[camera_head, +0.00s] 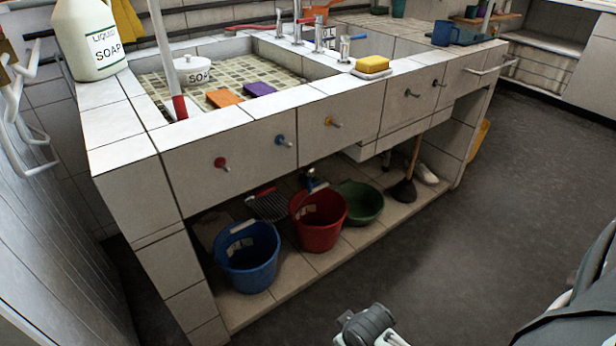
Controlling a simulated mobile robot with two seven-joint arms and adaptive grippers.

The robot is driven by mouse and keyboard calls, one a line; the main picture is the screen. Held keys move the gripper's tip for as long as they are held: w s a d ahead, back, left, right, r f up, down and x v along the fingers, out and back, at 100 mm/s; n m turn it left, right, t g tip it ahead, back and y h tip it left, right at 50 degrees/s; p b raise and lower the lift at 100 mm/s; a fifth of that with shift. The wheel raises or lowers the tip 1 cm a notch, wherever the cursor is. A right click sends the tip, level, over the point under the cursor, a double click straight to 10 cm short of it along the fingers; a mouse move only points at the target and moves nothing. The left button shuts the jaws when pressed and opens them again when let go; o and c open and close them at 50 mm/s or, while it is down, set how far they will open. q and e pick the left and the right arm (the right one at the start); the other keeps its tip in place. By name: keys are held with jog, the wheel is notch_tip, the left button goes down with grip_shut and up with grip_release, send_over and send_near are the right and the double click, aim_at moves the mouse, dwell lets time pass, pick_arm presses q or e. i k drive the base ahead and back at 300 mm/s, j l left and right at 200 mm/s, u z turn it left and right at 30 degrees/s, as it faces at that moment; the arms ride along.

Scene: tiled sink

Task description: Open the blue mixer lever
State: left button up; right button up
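On the tiled sink front is a row of small coloured knobs with short metal stems. The blue one (279,140) sits between a red one (221,162) and a yellow one (329,121). On the sink top, metal taps (319,34) stand at the back, with small blue and red lever-like parts near them; which part is the mixer lever I cannot tell for sure. A grey piece of my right arm, apparently its gripper (366,326), shows at the bottom edge, well away from the sink front. Its fingers cannot be made out. My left gripper is not in view.
A liquid soap bottle (88,38) stands on the left corner. A yellow sponge (372,65) lies on the front rim. Blue (247,270) and red (320,232) buckets, a green bowl (358,203) and a plunger (404,190) stand below. The grey floor is clear.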

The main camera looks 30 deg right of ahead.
aim_at(345, 40)
jog(key=z, duration=1.25)
jog(key=i+l, duration=0.2)
jog(key=l, duration=0.15)
jog(key=i+l+u, duration=0.1)
jog(key=l, duration=0.25)
jog(key=i+l+u, duration=0.1)
jog(key=i+l, duration=0.2)
jog(key=l, duration=0.1)
